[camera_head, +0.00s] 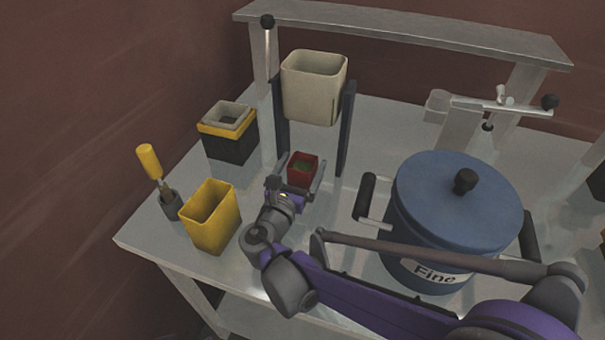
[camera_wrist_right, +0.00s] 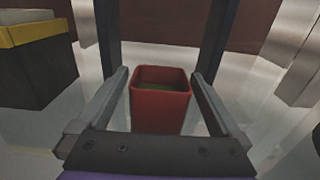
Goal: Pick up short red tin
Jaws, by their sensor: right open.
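The short red tin (camera_head: 302,170) is a small square open-topped tin standing upright on the metal table, below the cream bin. Something greenish shows inside it. My right gripper (camera_head: 299,172) is open, with one finger on each side of the tin. In the right wrist view the red tin (camera_wrist_right: 161,106) is between the two fingers of the right gripper (camera_wrist_right: 161,92), with a small gap visible on each side. The tin's lower part is hidden behind the gripper body there. My left gripper is not in view.
A cream bin (camera_head: 313,88) hangs between dark posts (camera_head: 346,128) behind the tin. A yellow tin (camera_head: 211,217), a holder (camera_head: 171,204) with a yellow-handled tool, and stacked tins (camera_head: 230,146) stand left. A blue lidded pot (camera_head: 440,215) labelled "Fine" stands right, beside my arm.

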